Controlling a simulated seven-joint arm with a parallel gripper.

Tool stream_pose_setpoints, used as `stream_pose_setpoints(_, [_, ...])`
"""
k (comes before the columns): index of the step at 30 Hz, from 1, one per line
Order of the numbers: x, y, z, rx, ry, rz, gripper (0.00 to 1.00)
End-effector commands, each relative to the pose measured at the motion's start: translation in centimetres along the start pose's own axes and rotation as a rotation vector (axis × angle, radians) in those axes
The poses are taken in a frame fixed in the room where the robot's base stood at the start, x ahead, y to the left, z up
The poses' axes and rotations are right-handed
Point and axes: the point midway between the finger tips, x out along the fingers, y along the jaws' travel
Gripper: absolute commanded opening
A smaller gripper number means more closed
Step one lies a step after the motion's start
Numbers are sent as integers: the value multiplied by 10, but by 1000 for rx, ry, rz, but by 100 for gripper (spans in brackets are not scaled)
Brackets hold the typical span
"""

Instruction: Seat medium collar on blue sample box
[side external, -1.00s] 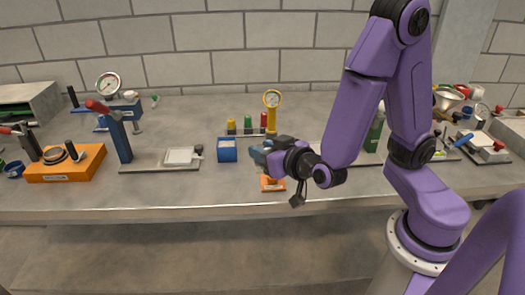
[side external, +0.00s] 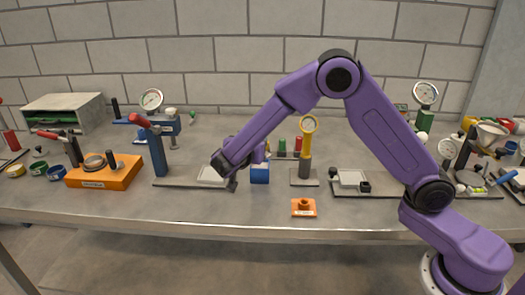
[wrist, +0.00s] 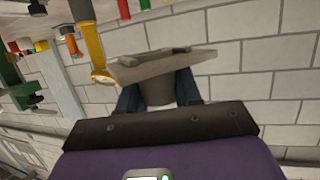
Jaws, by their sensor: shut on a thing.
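The blue sample box (side external: 260,174) stands upright on the bench, right of the middle plate. My gripper is mostly hidden behind my forearm in the side view, close to the box's upper left; whether it touches the box I cannot tell. In the wrist view my gripper (wrist: 157,92) has its dark blue fingers shut on a grey piece (wrist: 165,68) with a wide flat part and a rounded body. I cannot tell whether this is the medium collar. Yellow, green (side external: 39,169) and blue (side external: 57,172) rings lie at the far left. A grey ring (side external: 94,162) sits on the orange block.
A yellow gauge stand (side external: 306,150) is close right of the box; its gauge also shows in the wrist view (wrist: 100,78). A small orange block (side external: 303,208) lies near the front edge. A blue lever press (side external: 155,152) stands left. The bench front between them is clear.

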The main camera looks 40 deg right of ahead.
Motion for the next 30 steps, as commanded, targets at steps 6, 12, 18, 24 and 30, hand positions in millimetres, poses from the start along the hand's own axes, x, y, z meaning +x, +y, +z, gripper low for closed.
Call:
stream_pose_setpoints(6, [26, -12, -2, 62, 0, 197, 3])
stream_pose_setpoints(12, [49, -15, -2, 115, 0, 375, 3])
stream_pose_setpoints(18, [70, -12, 1, 168, -2, 544, 3])
stream_pose_setpoints(24, [86, -5, 5, 211, -2, 683, 3])
stream_pose_setpoints(30, [95, 1, 7, 233, -2, 758, 3])
